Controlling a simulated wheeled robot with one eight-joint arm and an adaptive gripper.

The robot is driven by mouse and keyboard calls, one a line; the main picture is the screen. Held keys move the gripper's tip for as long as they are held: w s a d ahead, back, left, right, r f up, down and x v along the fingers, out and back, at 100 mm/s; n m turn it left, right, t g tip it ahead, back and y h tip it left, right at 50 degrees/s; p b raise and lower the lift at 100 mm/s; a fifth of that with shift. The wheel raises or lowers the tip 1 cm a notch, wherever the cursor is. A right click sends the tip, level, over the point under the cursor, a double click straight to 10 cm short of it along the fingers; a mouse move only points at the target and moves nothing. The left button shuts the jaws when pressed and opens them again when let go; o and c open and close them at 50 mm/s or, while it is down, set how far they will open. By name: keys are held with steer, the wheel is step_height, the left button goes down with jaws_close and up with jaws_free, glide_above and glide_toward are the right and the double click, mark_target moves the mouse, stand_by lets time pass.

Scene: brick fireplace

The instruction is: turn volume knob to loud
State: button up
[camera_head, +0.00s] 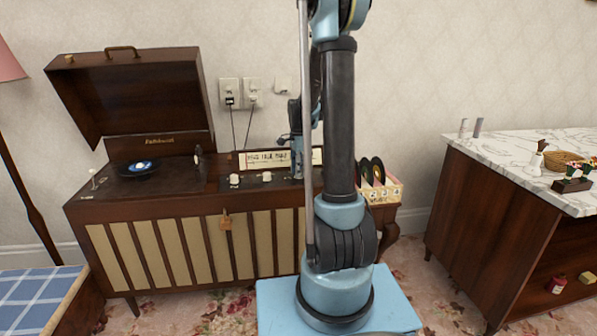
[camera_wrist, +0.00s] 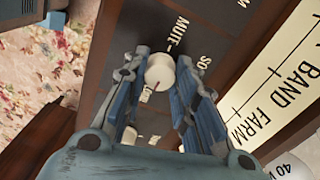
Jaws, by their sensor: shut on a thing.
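The volume knob (camera_wrist: 160,72) is a small white knob on a dark panel (camera_wrist: 120,60) in the wrist view, with the labels "MUTE" and a partly hidden "SO…" beside it. A thin mark shows on its near side; I cannot tell its exact setting. My gripper (camera_wrist: 168,68) has one finger on each side of the knob and is shut on it. In the head view my gripper (camera_head: 297,165) is down at the right end of the console's panel and hides this knob.
The wooden console (camera_head: 150,220) has a raised lid and a turntable (camera_head: 140,168). Two other white knobs, one of them here (camera_head: 234,179), sit left of my gripper. The dial strip (camera_head: 265,159) stands behind. A record box (camera_head: 380,188) is to the right.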

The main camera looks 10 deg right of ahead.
steer(key=shift+w+a, duration=0.1)
steer(key=o, duration=1.1)
step_height(320, 180, up, 12)
steer(key=shift+f, duration=0.1)
steer(key=s+n+t, duration=0.1)
steer(key=s+n, duration=0.7)
steer(key=s, duration=1.2)
steer(key=s+f+n, duration=0.2)
steer(key=s+f, duration=0.1)
steer(key=s, duration=0.2)
steer(key=s+f+n, duration=0.3)
steer(key=s, duration=0.2)
steer(key=s+f+n+t, duration=0.1)
steer(key=s+f+n, duration=0.1)
steer(key=s, duration=0.3)
steer(key=shift+s+f+n, duration=0.1)
steer(key=shift+f+n, duration=0.3)
steer(key=shift+f, duration=0.45)
